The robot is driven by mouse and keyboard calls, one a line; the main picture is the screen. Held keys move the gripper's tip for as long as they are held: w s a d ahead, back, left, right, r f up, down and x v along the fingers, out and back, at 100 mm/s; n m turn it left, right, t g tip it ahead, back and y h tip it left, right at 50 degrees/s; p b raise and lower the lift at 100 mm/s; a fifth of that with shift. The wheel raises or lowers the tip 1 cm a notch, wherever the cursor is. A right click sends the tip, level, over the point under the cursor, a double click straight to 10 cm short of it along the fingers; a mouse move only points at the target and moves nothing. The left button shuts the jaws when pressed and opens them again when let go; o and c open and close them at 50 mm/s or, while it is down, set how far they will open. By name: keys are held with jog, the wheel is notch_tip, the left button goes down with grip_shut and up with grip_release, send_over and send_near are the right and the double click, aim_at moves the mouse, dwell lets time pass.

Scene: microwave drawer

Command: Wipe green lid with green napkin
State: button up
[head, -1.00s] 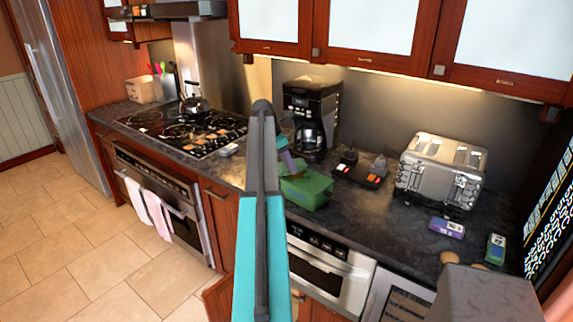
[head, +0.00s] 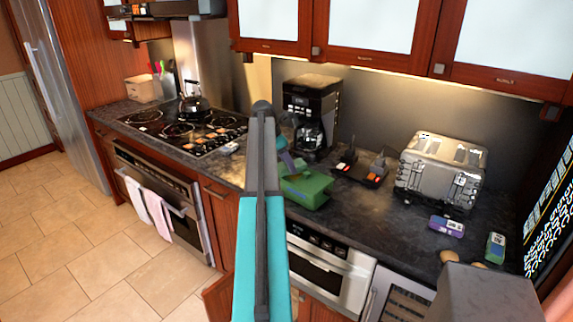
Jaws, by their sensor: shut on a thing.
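A green container with a green lid (head: 311,188) sits on the dark counter, right of my arm. My gripper (head: 292,165) is low at the lid's left rear side, partly hidden behind my arm. It is shut on a small piece of green cloth, the green napkin (head: 297,168), which is hard to tell apart from the green lid. The napkin is at the lid's top; whether it presses on the lid cannot be told.
A coffee maker (head: 311,112) stands close behind the container. A dark tray with small items (head: 362,168) and a silver toaster (head: 440,172) are to the right. A purple box (head: 446,227) and a green box (head: 495,248) lie at the front right. A stove (head: 185,130) is left.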

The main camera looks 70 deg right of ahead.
aim_at(299, 177)
jog(key=shift+f, duration=0.6)
dwell(0.3)
jog(key=shift+s+a+p, duration=0.25)
jog(key=shift+s, duration=0.4)
jog(key=shift+s+a+p, duration=0.2)
jog(key=shift+s+p, duration=0.05)
jog(key=shift+s, duration=0.35)
jog(key=shift+s+a+p, duration=0.25)
jog(key=shift+s, duration=0.4)
jog(key=shift+r+p, duration=0.1)
jog(key=shift+p, duration=0.3)
jog(key=shift+w+d, duration=0.1)
jog(key=shift+w, duration=0.05)
jog(key=shift+w+d+p, duration=0.25)
jog(key=shift+w+d, duration=0.1)
jog(key=shift+w, duration=0.55)
jog(key=shift+w+d+p, duration=0.25)
jog(key=shift+w+d, duration=0.05)
jog(key=shift+w, duration=0.55)
jog(key=shift+d, duration=0.1)
jog(key=shift+s+d+f, duration=0.1)
jog(key=shift+s+d, duration=0.1)
jog(key=shift+d, duration=0.25)
jog(key=shift+s+d+f, duration=0.1)
jog(key=shift+s+d, duration=0.05)
jog(key=shift+d, duration=0.25)
jog(key=shift+s+a+p, duration=0.1)
jog(key=shift+s+p, duration=0.05)
jog(key=shift+p, duration=0.15)
